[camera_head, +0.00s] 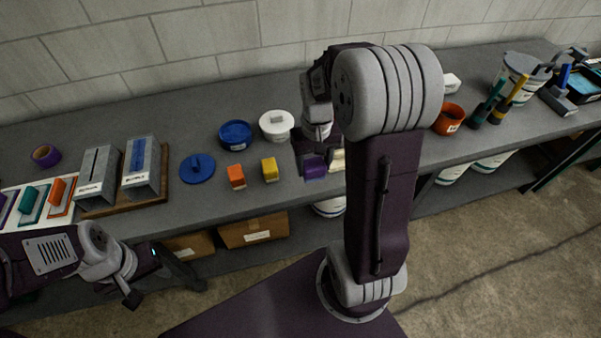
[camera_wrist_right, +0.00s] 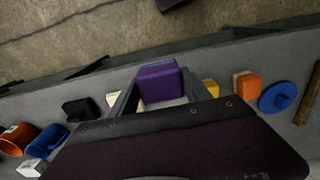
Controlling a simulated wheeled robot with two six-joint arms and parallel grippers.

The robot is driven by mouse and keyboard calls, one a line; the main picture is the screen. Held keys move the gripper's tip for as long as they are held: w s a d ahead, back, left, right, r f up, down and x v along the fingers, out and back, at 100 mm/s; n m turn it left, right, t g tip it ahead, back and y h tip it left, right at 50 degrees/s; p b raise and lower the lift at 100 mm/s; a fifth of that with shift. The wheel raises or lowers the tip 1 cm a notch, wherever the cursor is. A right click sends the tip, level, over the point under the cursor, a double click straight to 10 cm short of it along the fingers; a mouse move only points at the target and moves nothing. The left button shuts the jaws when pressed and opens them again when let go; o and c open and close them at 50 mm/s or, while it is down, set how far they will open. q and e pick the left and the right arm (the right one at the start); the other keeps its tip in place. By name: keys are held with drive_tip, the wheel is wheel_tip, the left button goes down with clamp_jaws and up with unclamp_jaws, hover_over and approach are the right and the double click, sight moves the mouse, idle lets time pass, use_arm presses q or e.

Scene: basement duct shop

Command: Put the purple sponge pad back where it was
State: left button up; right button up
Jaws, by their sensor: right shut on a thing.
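The purple sponge pad (camera_head: 315,168) is a small block near the bench's front edge, right of an orange sponge pad (camera_head: 236,177) and a yellow one (camera_head: 270,169). My right gripper (camera_head: 318,158) is shut on it, partly hidden by my own arm. In the right wrist view the purple pad (camera_wrist_right: 160,83) sits between the fingers. I cannot tell whether it touches the bench. A whitish block (camera_head: 337,159) is just right of it, partly hidden. My left gripper (camera_head: 166,285) is open and empty in front of the bench, at lower left.
On the grey bench (camera_head: 230,208) stand a blue tub (camera_head: 235,134), a blue lid (camera_head: 197,168), a white lidded tub (camera_head: 276,125) and an orange pot (camera_head: 449,118). Two metal boxes (camera_head: 97,176) stand on a wooden board at left. Cardboard boxes (camera_head: 253,230) lie below.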

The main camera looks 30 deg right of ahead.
drive_tip(key=shift+w+d, duration=0.1)
drive_tip(key=shift+w, duration=0.1)
drive_tip(key=w+f, duration=0.2)
drive_tip(key=w, duration=0.1)
drive_tip(key=w+d+f+p, duration=0.1)
drive_tip(key=w+f, duration=0.1)
drive_tip(key=w, duration=0.2)
drive_tip(key=w+f+p, duration=0.1)
drive_tip(key=w+f, duration=0.2)
drive_tip(key=w, duration=0.1)
drive_tip(key=shift+d, duration=0.25)
drive_tip(key=shift+d+f, duration=0.1)
drive_tip(key=shift+f, duration=0.05)
wheel_tip(320, 180, down, 4)
drive_tip(key=shift+r+p, duration=0.2)
drive_tip(key=shift+p, duration=0.25)
drive_tip(key=shift+f, duration=0.1)
drive_tip(key=shift+s+f, duration=0.1)
drive_tip(key=o, duration=1)
use_arm(q)
drive_tip(key=r, duration=0.2)
drive_tip(key=shift+s+d+r, duration=0.1)
drive_tip(key=shift+d+r, duration=0.2)
drive_tip(key=shift+r, duration=0.1)
use_arm(e)
drive_tip(key=o, duration=0.3)
